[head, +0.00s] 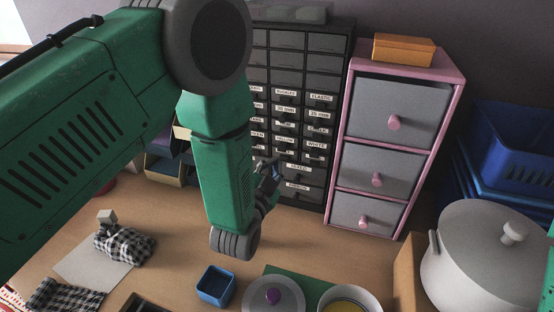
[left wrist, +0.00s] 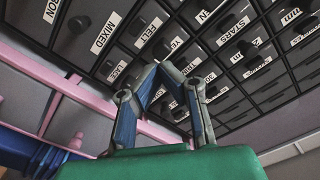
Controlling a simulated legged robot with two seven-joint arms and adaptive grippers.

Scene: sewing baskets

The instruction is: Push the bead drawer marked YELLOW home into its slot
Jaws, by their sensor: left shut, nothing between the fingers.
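The dark cabinet (head: 337,62) of small labelled drawers stands at the back. The label that appears to read YELLOW (head: 284,139) is on a drawer in its middle column, partly visible above my gripper. In the left wrist view a label starting YE (left wrist: 176,43) shows just beyond the fingers; the rest is covered. I cannot tell how far that drawer stands out. My left gripper (head: 272,168) is shut and empty, in front of the cabinet's lower drawers. In the left wrist view its closed fingers (left wrist: 155,72) point at the drawer fronts; contact cannot be told. My right gripper is not in view.
A pink-framed grey drawer unit (head: 398,155) stands right of the cabinet. A large pot (head: 486,258) and blue baskets (head: 515,145) are further right. A blue box (head: 216,286), a lidded bowl (head: 273,297) and checked cloth (head: 124,245) lie in front. Bare table shows between.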

